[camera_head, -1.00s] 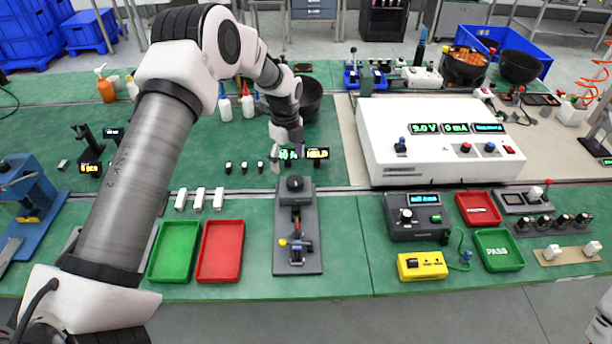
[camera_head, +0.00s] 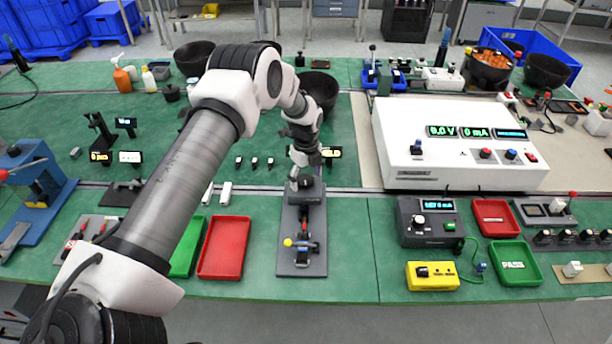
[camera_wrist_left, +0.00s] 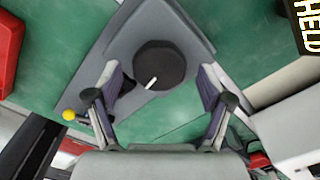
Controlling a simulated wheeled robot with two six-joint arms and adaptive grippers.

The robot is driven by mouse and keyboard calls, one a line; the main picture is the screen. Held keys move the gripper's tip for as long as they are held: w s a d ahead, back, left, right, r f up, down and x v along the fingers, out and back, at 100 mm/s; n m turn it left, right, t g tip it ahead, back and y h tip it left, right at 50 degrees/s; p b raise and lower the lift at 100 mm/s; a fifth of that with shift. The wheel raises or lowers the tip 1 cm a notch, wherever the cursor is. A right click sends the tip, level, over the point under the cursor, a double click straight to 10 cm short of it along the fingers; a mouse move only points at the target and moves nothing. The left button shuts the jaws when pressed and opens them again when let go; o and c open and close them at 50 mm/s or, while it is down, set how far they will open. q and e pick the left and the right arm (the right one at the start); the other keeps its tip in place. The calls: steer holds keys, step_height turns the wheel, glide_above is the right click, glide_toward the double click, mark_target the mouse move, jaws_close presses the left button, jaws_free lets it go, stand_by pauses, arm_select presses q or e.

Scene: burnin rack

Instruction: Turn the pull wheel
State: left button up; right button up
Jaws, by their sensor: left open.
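The pull wheel is a black round knob with a white mark, in the left wrist view (camera_wrist_left: 160,62), on top of a grey fixture (camera_wrist_left: 118,38). In the head view the fixture's grey base (camera_head: 301,266) lies on the green bench, and my gripper partly hides the knob. My left gripper (camera_head: 303,180) is at the fixture's far end. In the wrist view my left gripper (camera_wrist_left: 157,78) is open, one finger on each side of the knob, with gaps between. I cannot tell how far above the knob the fingers are. My right gripper is not in view.
A yellow-ball lever (camera_head: 288,242) stands on the fixture's near part. Left of it are a red tray (camera_head: 224,248) and a green tray (camera_head: 187,250), partly behind my arm. A white power supply (camera_head: 455,155) stands at the back right. The bench just right of the fixture is clear.

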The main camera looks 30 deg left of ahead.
arm_select(q)
steer(key=c, duration=1.2)
steer(key=shift+o, duration=0.2)
steer(key=shift+s, duration=0.1)
steer(key=shift+n, duration=0.3)
